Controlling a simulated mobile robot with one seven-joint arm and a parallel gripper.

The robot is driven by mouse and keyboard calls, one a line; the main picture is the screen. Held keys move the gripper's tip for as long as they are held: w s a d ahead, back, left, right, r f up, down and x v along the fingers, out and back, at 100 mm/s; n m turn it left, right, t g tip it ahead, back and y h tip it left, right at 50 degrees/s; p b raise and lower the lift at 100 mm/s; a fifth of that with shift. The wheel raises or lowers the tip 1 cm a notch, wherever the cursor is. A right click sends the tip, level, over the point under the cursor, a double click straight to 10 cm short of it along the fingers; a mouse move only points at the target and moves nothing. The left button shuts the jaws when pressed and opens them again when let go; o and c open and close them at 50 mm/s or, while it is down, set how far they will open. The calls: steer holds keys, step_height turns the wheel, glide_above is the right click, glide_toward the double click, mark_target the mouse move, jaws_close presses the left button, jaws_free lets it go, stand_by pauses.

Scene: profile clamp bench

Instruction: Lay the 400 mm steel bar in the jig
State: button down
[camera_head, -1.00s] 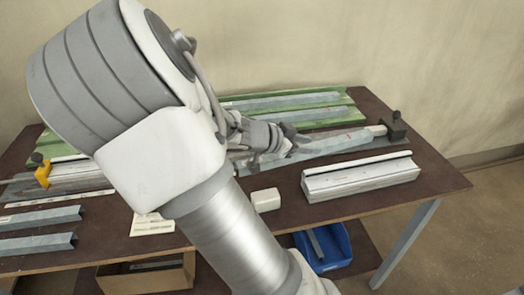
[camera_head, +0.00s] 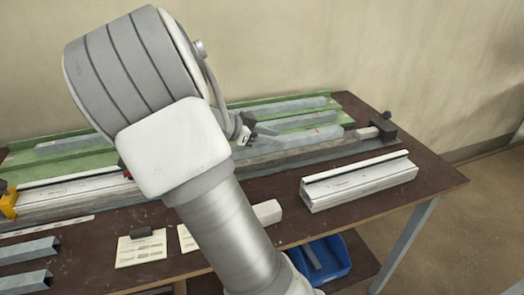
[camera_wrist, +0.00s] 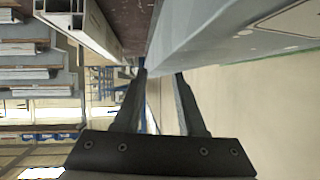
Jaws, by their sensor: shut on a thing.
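My gripper (camera_head: 262,130) is shut on a grey steel bar (camera_head: 318,138) with a red mark, partly hidden behind my arm in the head view. The bar's right part lies along the jig line, its right end a little short of the black end clamp (camera_head: 382,130). I cannot tell whether it rests on the jig or hangs just above it. In the wrist view my fingers (camera_wrist: 162,76) point away and the pale bar (camera_wrist: 235,35) runs from them to the upper right. The jig (camera_head: 75,194) stretches left to a yellow clamp (camera_head: 8,203); its middle is hidden.
A green rack (camera_head: 20,160) with more grey bars stands behind. A pale aluminium profile (camera_head: 360,182) lies at the front right. A white block (camera_head: 267,212), paper cards (camera_head: 140,250) and short bars (camera_head: 28,250) are in front. A blue bin (camera_head: 328,262) is below the table.

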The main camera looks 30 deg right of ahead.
steer(key=w+f, duration=0.1)
steer(key=w, duration=0.1)
steer(key=w+f, duration=0.1)
steer(key=w, duration=0.1)
steer(key=w+f, duration=0.1)
steer(key=w, duration=0.1)
steer(key=shift+d+f, duration=0.25)
steer(key=shift+d, duration=0.1)
steer(key=shift+f+b, duration=0.55)
steer(key=shift+f, duration=1.45)
steer(key=shift+f, duration=0.15)
steer(key=shift+c, duration=2.3)
jaws_free()
